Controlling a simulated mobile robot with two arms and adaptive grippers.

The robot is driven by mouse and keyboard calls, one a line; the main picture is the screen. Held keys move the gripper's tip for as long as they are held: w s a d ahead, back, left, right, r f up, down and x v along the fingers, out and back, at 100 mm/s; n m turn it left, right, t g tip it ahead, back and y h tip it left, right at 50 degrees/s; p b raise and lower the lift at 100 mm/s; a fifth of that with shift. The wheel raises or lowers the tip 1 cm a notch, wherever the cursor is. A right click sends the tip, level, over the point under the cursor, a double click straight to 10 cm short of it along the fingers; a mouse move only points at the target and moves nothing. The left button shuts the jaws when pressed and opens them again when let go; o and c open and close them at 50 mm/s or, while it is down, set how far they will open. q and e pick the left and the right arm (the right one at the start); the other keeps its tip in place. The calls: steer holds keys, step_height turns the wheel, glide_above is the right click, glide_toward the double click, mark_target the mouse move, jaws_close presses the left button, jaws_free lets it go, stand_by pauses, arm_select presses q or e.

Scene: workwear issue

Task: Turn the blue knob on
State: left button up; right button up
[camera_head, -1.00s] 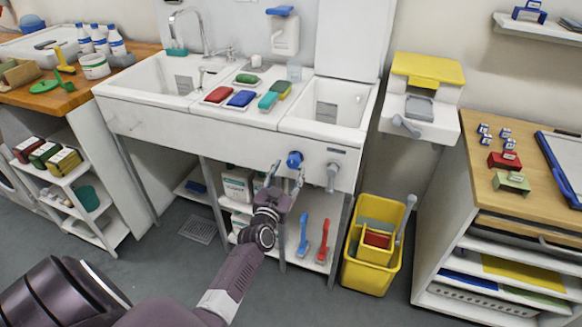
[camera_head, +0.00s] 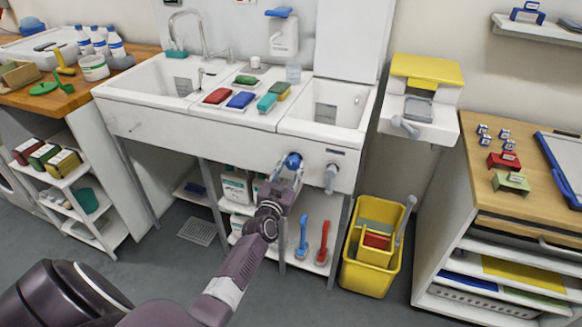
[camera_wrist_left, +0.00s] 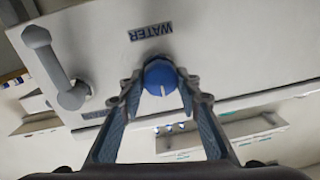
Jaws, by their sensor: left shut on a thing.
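The blue knob (camera_head: 293,160) sits on the front panel of the white sink unit, below the right basin. My left gripper (camera_head: 287,176) is at the knob, its fingers shut on the knob's sides. In the left wrist view the blue knob (camera_wrist_left: 160,78) is between the two fingertips (camera_wrist_left: 160,92), with a white mark on its face. A WATER label (camera_wrist_left: 150,32) is on the panel beside it. My right gripper is not in view.
A grey lever handle (camera_head: 331,178) is on the panel just right of the knob. A yellow bucket (camera_head: 350,270) stands on the floor to the right. The floor in front is clear.

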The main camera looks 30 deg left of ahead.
arm_select(q)
steer(key=n+p, duration=0.1)
steer(key=n, duration=0.5)
steer(key=shift+n, duration=0.3)
steer(key=n, duration=0.3)
steer(key=shift+a+h, duration=0.1)
steer(key=shift+h, duration=0.2)
steer(key=shift+n+b, duration=0.3)
steer(key=shift+n, duration=1.4)
steer(key=shift+f, duration=0.1)
steer(key=o, duration=1.2)
steer(key=shift+c, duration=0.2)
